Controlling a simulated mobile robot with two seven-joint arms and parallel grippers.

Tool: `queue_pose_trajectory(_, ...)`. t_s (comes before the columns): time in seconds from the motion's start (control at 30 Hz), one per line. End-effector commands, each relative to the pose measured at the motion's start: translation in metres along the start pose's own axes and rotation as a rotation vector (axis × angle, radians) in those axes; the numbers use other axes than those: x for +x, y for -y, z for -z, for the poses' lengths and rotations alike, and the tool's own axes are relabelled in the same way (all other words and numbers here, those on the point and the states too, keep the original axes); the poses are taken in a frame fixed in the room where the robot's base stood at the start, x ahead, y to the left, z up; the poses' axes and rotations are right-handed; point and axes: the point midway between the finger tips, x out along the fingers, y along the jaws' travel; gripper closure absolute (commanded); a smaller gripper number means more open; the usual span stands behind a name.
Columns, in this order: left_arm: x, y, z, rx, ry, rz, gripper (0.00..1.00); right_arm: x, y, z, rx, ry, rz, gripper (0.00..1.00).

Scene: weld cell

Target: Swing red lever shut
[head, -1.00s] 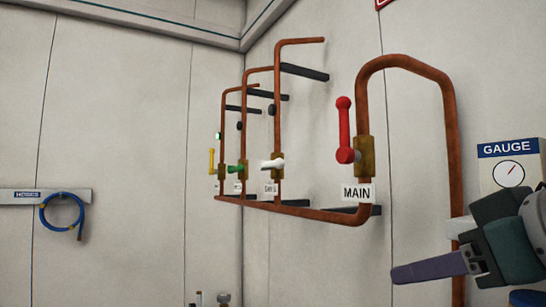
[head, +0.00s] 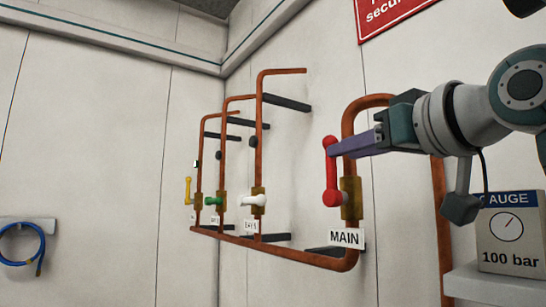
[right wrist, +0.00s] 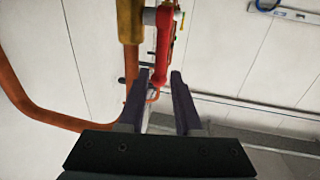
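The red lever (head: 331,172) stands upright on the brass valve (head: 351,198) of the copper pipe marked MAIN (head: 346,238). My right gripper (head: 332,147) reaches in from the right at the lever's upper end. In the right wrist view, the red lever (right wrist: 166,42) runs down to between the two fingertips of my right gripper (right wrist: 160,76). The fingers stand apart, one on each side of the lever's end, with a visible gap on the right. Contact is hard to tell. My left gripper is not in view.
Yellow (head: 188,190), green (head: 213,201) and white (head: 254,200) handles sit on thinner pipes to the left. A gauge box (head: 511,240) stands on a shelf (head: 500,287) at lower right. A blue hose (head: 22,243) hangs at far left.

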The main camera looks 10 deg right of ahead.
Motion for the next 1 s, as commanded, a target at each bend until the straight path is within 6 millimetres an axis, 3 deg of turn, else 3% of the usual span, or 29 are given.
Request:
queue_pose_trajectory(0.1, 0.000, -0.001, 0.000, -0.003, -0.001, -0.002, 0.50, 0.022, 0.000, 0.000, 0.002, 0.002, 0.000, 0.67)
queue_pose_trajectory(0.3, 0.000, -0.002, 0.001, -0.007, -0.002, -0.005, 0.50, 0.046, 0.000, 0.000, 0.001, 0.001, 0.000, 0.67)
queue_pose_trajectory(0.73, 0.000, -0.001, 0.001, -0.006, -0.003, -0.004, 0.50, 0.054, 0.000, -0.001, -0.001, 0.001, -0.001, 0.67)
queue_pose_trajectory(1.0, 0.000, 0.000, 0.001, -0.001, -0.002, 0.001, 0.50, 0.054, 0.000, -0.001, -0.001, 0.001, 0.000, 0.97)
